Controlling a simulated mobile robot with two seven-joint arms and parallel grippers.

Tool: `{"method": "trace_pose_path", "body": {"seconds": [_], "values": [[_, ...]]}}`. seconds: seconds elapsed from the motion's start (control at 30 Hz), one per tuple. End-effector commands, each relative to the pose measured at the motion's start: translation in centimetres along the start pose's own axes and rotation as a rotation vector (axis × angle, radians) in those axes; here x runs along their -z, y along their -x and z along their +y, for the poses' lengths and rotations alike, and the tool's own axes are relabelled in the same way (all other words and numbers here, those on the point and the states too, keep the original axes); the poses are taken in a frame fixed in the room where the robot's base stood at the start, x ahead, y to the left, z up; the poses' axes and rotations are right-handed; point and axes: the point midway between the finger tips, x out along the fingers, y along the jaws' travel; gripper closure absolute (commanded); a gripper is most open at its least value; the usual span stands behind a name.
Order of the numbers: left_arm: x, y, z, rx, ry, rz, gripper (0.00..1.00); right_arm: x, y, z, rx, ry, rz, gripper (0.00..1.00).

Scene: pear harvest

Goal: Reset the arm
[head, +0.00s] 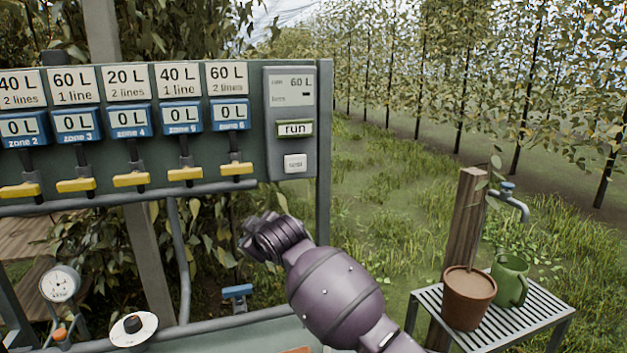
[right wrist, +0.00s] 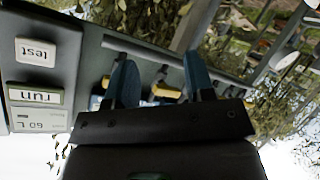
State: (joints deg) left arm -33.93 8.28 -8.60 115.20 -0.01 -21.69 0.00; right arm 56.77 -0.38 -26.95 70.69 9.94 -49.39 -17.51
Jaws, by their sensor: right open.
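My right arm (head: 335,295), purple, reaches in from the lower right of the head view. Its far end stops below the control panel's lower right part; the fingers are hard to make out there. In the right wrist view, turned upside down, my right gripper (right wrist: 160,62) shows two blue-grey fingers spread apart with nothing held. Yellow valve handles (right wrist: 167,91) show in the gap, behind the fingers. My left gripper is in neither view.
The grey panel (head: 255,90) carries volume labels, yellow handles (head: 131,180), a run button (head: 295,128) and a test button (right wrist: 36,52). A slatted table (head: 520,325) at right holds a brown pot (head: 468,297) and a green jug (head: 511,280). A tap (head: 510,200) stands behind.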

Motion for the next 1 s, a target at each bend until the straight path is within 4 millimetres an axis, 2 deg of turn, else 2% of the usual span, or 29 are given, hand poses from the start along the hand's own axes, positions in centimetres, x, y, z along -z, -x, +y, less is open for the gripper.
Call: {"method": "trace_pose_path", "body": {"seconds": [0.03,0.2,0.57,0.77,1.0], "values": [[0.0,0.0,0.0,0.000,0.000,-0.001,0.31,-1.5,0.6,0.0,-0.017,-0.060,0.037,0.51],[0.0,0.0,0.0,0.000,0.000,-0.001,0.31,-5.6,3.0,0.3,-0.083,-0.234,0.147,0.51],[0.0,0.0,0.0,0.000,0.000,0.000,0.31,-16.9,9.9,-0.1,-0.228,-0.497,0.253,0.51],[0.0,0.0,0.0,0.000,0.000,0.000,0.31,-23.7,14.6,-1.5,-0.306,-0.585,0.247,0.51],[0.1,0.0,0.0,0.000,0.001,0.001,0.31,-31.9,20.8,-4.4,-0.387,-0.643,0.171,0.51]]}}
